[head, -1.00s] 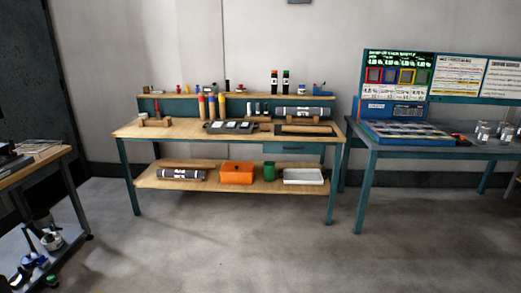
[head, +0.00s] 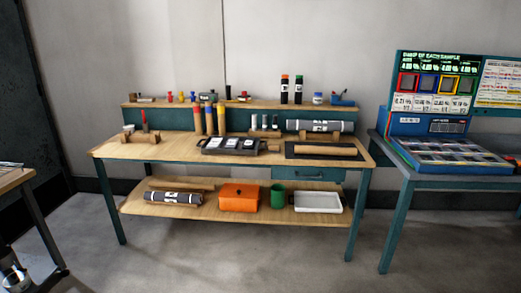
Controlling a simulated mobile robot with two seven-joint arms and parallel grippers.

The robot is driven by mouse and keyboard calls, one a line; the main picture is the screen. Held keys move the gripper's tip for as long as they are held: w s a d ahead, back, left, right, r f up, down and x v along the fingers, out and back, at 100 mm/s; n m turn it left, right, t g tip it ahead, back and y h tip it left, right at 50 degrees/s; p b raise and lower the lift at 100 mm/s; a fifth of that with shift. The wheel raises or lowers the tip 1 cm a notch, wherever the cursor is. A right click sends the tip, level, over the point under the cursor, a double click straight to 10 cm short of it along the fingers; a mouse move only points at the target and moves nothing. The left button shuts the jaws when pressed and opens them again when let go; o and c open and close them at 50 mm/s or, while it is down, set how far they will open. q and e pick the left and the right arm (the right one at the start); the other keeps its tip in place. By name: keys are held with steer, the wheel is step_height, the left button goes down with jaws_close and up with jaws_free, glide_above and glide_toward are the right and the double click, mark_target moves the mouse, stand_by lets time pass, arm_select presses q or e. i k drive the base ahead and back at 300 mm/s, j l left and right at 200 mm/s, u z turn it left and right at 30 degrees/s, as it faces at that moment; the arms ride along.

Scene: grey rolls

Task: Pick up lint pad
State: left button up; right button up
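The workbench (head: 180,152) with a wooden top stands ahead, and no object on it is clear enough to name as the lint pad. A dark tray (head: 205,151) with several white-faced pieces lies in the middle of the top. To its right, a brown roll (head: 325,150) lies on a dark mat (head: 350,157). Behind them a grey roll (head: 300,126) with a white label lies along the back. Several upright tubes (head: 209,120) in red, yellow and blue stand behind the tray. Neither gripper is in view.
The lower shelf (head: 225,213) holds another grey roll (head: 160,197), an orange box (head: 239,197), a green cup (head: 277,196) and a white tray (head: 318,203). A second table (head: 440,178) stands right, a cart (head: 15,180) left. Floor (head: 190,265) in front is clear.

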mark_target(272, 148)
steer(key=i, duration=1.3)
